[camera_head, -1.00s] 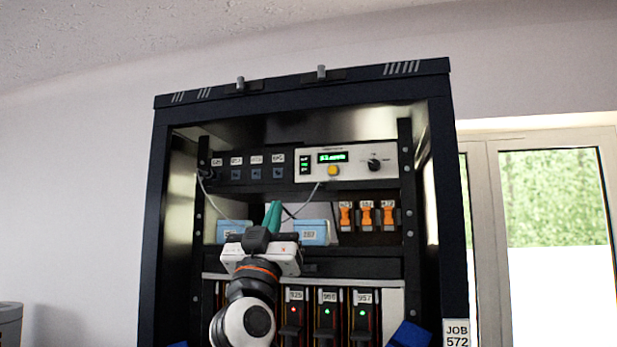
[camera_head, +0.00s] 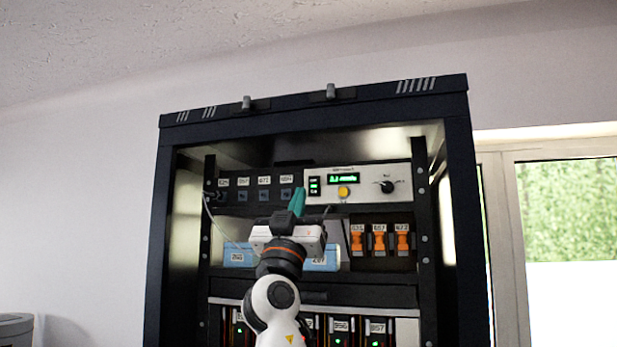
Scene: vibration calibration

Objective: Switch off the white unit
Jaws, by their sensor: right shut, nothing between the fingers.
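The white unit (camera_head: 362,187) sits in the upper right of the black rack. It has a lit green display (camera_head: 344,179), small green lights at its left, a yellow button (camera_head: 344,193) and a black knob (camera_head: 387,187). My right gripper (camera_head: 297,203), with teal fingers, is shut and empty. In the picture its fingertips are just below and left of the white unit's lower left corner; I cannot tell whether they touch anything. My gripper's body hides part of the shelf below. My left gripper is not in view.
A row of dark labelled sockets (camera_head: 255,188) is left of the unit. Blue boxes (camera_head: 238,257) and orange-handled switches (camera_head: 380,241) are on the shelf below. Black modules with lights (camera_head: 340,328) stand lower. The rack's side post (camera_head: 471,220) bounds the right.

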